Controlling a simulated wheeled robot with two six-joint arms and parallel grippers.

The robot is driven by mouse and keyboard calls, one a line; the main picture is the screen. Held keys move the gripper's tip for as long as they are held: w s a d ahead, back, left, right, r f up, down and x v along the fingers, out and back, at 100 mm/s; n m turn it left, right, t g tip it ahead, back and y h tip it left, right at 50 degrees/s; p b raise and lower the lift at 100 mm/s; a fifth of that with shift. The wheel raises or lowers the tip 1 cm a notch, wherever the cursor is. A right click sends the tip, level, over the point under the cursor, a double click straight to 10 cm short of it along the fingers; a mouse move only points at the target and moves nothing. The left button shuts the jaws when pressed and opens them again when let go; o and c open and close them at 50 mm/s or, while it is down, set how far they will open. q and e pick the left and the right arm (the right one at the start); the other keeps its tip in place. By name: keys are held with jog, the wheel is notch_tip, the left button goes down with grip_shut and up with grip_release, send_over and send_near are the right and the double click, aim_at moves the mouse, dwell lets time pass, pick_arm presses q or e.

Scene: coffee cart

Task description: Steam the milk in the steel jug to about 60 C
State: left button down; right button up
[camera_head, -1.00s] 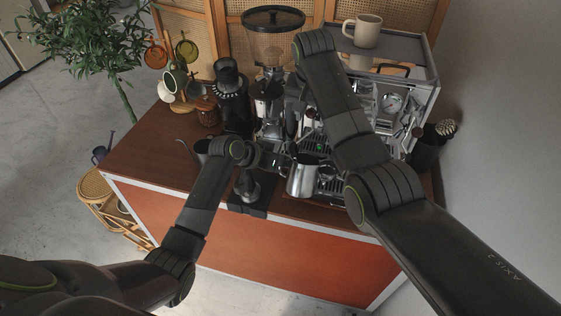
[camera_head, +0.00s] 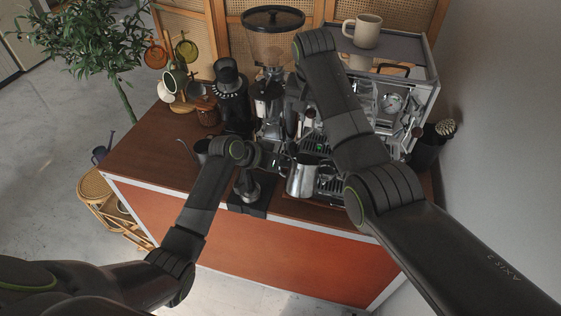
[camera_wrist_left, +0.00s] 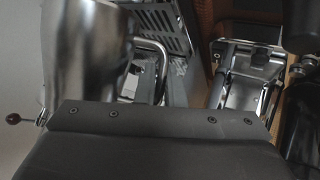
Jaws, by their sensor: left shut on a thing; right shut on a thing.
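The steel jug (camera_head: 302,178) is in front of the espresso machine (camera_head: 392,108), close to its drip tray. My left gripper (camera_head: 281,162) is shut on the jug at its left side. The jug's polished body (camera_wrist_left: 85,55) fills the upper left of the left wrist view. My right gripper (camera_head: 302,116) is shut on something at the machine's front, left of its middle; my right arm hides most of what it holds. The steam wand and the milk inside the jug cannot be made out.
A grinder (camera_head: 272,45) with a clear hopper stands left of the machine. A beige mug (camera_head: 362,31) sits on the machine's top. Dark canisters and a mug tree (camera_head: 178,90) stand at the left; the counter's left part (camera_head: 150,150) is clear.

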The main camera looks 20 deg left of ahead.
jog(key=shift+r, duration=0.1)
jog(key=shift+w+r, duration=0.3)
jog(key=shift+r, duration=0.6)
jog(key=shift+w+r, duration=0.25)
jog(key=shift+r, duration=0.6)
jog(key=shift+s+f, duration=0.15)
jog(key=shift+f, duration=0.1)
dwell(5.9)
